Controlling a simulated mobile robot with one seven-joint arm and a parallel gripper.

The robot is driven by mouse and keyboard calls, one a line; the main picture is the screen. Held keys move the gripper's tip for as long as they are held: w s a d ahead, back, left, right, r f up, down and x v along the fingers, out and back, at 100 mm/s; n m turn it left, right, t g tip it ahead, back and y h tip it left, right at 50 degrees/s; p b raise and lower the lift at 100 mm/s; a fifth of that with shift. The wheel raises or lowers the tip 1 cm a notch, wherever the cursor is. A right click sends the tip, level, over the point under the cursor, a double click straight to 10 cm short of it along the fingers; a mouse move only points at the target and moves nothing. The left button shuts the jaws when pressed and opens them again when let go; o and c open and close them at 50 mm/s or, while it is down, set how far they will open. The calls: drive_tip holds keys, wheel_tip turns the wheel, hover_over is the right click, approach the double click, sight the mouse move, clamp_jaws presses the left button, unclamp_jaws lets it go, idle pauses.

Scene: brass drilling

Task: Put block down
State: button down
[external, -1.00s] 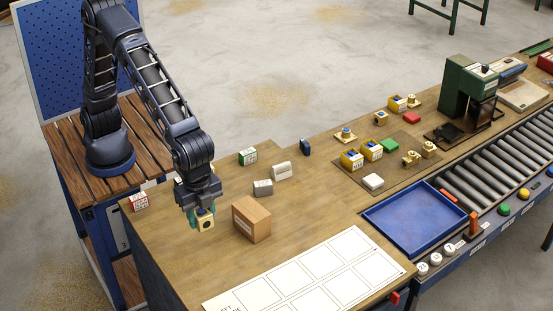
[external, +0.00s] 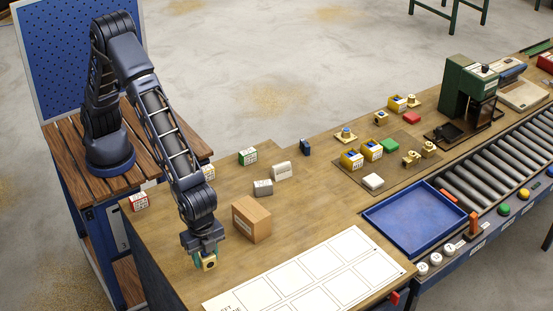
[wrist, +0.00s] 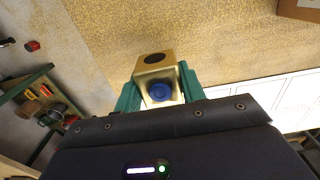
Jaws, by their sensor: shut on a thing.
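My gripper (external: 206,259) is shut on a brass block (external: 209,264) with a dark round hole in its face. In the wrist view the block (wrist: 154,66) sits between the teal fingers, with a blue round part (wrist: 159,92) on its near face. The block is over the front left part of the wooden bench (external: 170,240), left of the white sheet of printed squares (external: 300,275). I cannot tell whether its underside touches the bench.
A cardboard box (external: 252,219) stands just right of my gripper. Small cartons, including a red and white one (external: 139,201) and a green and white one (external: 248,156), stand farther back. A blue tray (external: 414,217) lies to the right. Bench surface left of my gripper is clear.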

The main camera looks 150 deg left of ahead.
sight(207, 266)
drive_tip(key=shift+f, duration=2.2)
drive_tip(key=shift+f, duration=0.1)
drive_tip(key=c, duration=0.8)
unclamp_jaws()
drive_tip(key=shift+c, duration=0.2)
